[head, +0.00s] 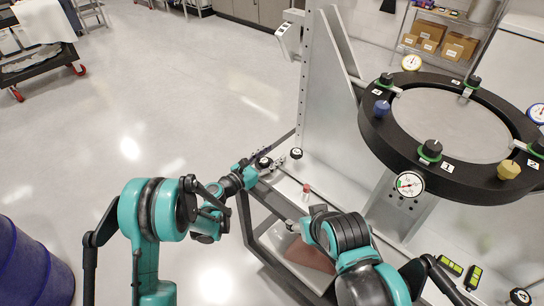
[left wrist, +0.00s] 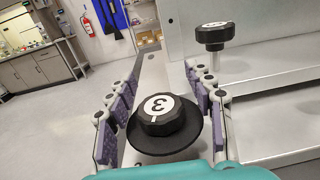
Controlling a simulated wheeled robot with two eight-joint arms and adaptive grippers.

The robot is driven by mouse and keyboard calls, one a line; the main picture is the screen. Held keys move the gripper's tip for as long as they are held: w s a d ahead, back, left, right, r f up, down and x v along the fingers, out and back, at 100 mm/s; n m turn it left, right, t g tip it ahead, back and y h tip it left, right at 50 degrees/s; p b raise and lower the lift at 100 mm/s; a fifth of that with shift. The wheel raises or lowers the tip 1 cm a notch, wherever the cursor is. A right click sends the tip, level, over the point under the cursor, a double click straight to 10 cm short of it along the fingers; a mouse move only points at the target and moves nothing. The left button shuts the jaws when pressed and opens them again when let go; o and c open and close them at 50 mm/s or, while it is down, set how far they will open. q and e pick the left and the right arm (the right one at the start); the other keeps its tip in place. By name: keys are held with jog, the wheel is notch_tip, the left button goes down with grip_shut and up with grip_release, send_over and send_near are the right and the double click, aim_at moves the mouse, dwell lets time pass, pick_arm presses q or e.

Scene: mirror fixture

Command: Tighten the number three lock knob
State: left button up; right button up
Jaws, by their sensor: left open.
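The number three lock knob (left wrist: 160,112) is a black round knob with a white disc marked 3, on a wide black flange. In the left wrist view it sits between the two purple-padded fingers of my open left gripper (left wrist: 163,70), with visible gaps to either side. In the head view my left gripper (head: 270,168) is at the left edge of the metal fixture, around the same knob (head: 263,162). My right arm crosses the lower middle of the head view, and its gripper cannot be made out.
Another black knob (left wrist: 215,36) stands on a post beyond; it also shows in the head view (head: 296,153). A small red-topped piece (head: 306,188) stands on the fixture. A black ring (head: 375,130) with gauges and clamps rises at right. Open floor lies left.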

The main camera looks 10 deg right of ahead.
pick_arm(q)
grip_shut()
jog(key=shift+m+g, duration=0.3)
jog(key=shift+g, duration=0.1)
jog(key=m+g+h, duration=0.1)
jog(key=g, duration=0.1)
jog(key=s+m+g, duration=0.1)
jog(key=m+g, duration=0.1)
jog(key=g, duration=0.1)
jog(key=m+g+h, duration=0.1)
jog(key=m+g, duration=0.1)
jog(key=g, duration=0.1)
jog(key=shift+s+d+h, duration=0.25)
jog(key=shift+s+h, duration=0.05)
jog(key=shift+s, duration=0.05)
jog(key=m+g, duration=0.2)
jog(key=s+m+g, duration=0.1)
jog(key=g, duration=0.2)
jog(key=shift+m, duration=0.4)
jog(key=shift+s+a+m+g+y, duration=0.2)
jog(key=shift+m+g+y, duration=0.45)
jog(key=shift+g, duration=0.45)
jog(key=shift+s+a+m+g+y, duration=0.1)
jog(key=shift+s+m+g+y, duration=0.2)
jog(key=shift+m+g+y, duration=0.6)
jog(key=shift+s+g+h, duration=0.1)
jog(key=shift+g+h, duration=0.15)
jog(key=shift+g, duration=0.05)
